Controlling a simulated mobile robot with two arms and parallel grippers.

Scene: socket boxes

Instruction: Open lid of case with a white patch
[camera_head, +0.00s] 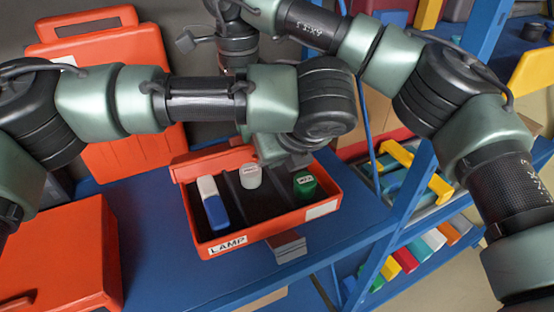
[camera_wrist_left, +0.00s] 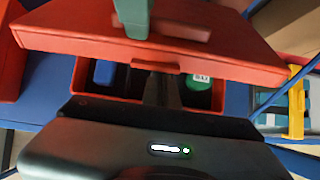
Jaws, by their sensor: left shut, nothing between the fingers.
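The orange-red case with a white patch (camera_head: 322,209) and a "LAMP" label (camera_head: 228,246) stands on the blue table. Its lid is raised at the back; the lid (camera_head: 212,160) is mostly behind my left arm in the head view. In the left wrist view the lid (camera_wrist_left: 80,42) spans the top, with the case's inside below it. A blue-and-white item (camera_head: 213,204), a white capped item (camera_head: 250,176) and a green capped item (camera_head: 305,184) are inside. My left gripper (camera_wrist_left: 160,82) is shut and empty by the lid's edge.
Another orange case (camera_head: 60,255) lies at the left, and an orange case (camera_head: 105,55) stands upright at the back left. A blue shelf rack (camera_head: 405,190) with colored boxes stands to the right. Bare blue table (camera_head: 150,225) lies left of the open case.

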